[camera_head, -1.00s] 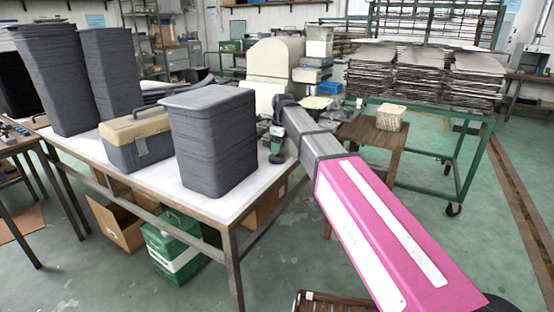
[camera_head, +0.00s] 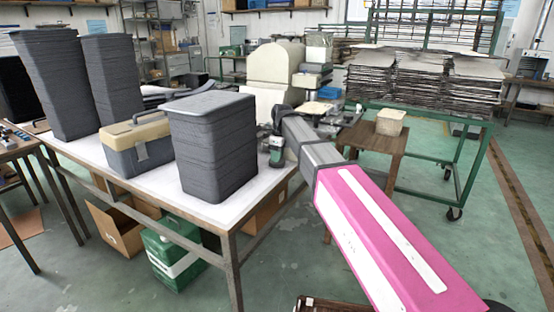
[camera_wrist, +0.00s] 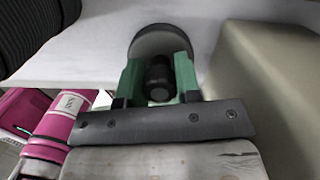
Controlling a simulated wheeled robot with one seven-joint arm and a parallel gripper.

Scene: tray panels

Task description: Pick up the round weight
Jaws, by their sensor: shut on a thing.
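In the wrist view, the round weight (camera_wrist: 160,37) is a grey disc with a dark knob on top. My gripper (camera_wrist: 158,78) has its green fingers on either side of the knob, shut on it. The weight's underside is hidden, so I cannot tell whether it touches the white table top (camera_wrist: 105,45). In the head view, my gripper (camera_head: 276,148) is at the right end of the table, just right of the nearest grey stack. The weight is not clearly made out there.
The tall stack of grey trays (camera_head: 214,150) stands close left of my gripper. A cream machine (camera_head: 276,68) is behind. A toolbox (camera_head: 137,145) and more stacks fill the table's left. A wooden stand (camera_head: 372,142) with a small bin (camera_head: 390,122) is right of my arm.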

